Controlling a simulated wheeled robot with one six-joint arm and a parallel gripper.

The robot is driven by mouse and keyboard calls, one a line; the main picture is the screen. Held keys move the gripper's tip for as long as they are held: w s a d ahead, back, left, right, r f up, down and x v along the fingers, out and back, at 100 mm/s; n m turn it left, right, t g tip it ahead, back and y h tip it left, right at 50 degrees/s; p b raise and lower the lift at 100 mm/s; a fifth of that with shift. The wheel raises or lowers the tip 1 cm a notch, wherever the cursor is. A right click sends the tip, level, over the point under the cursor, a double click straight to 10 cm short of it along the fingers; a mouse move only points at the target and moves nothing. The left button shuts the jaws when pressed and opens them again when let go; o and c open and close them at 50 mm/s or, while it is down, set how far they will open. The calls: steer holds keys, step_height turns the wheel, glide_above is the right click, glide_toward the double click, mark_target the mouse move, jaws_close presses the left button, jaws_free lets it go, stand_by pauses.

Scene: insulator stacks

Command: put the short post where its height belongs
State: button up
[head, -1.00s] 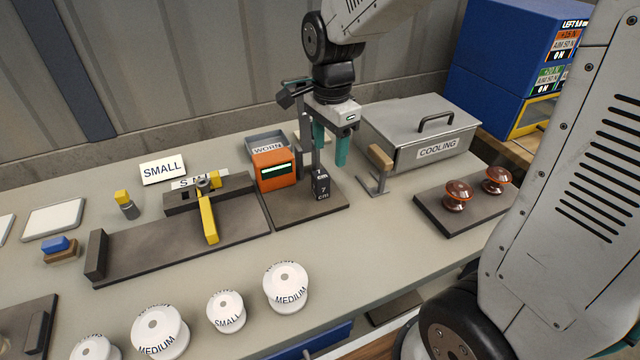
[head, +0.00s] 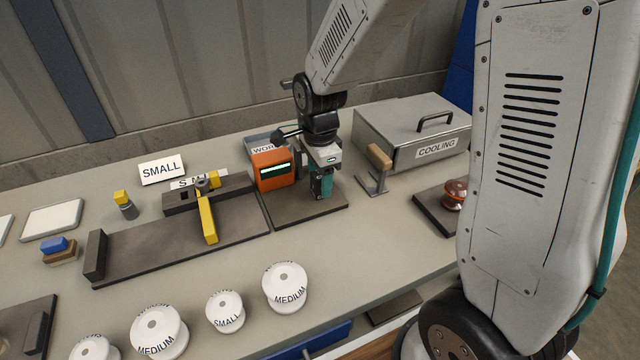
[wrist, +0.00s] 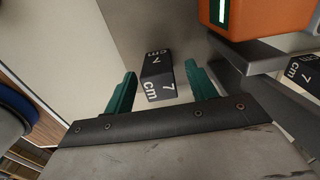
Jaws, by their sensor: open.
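A dark block marked 7 cm (wrist: 158,80) stands between the fingers of my open gripper (wrist: 160,76) in the wrist view, with a gap at each side. In the head view my gripper (head: 322,187) is down over the dark plate (head: 292,213) of the gauge with the orange readout (head: 273,169), and mostly hides the block. White round posts stand along the front: one marked SMALL (head: 226,312), and others marked MEDIUM (head: 286,288) and (head: 159,333). I cannot tell from the labels which piece is the short post.
A sliding fixture with a yellow bar (head: 207,218) lies left of the gauge, near a SMALL sign (head: 161,170). A grey tray (head: 262,143) is behind the readout. A wooden-handled stand (head: 379,158) and a COOLING box (head: 412,130) are close on the right.

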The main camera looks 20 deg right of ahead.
jaws_close()
steer(key=shift+r, duration=0.1)
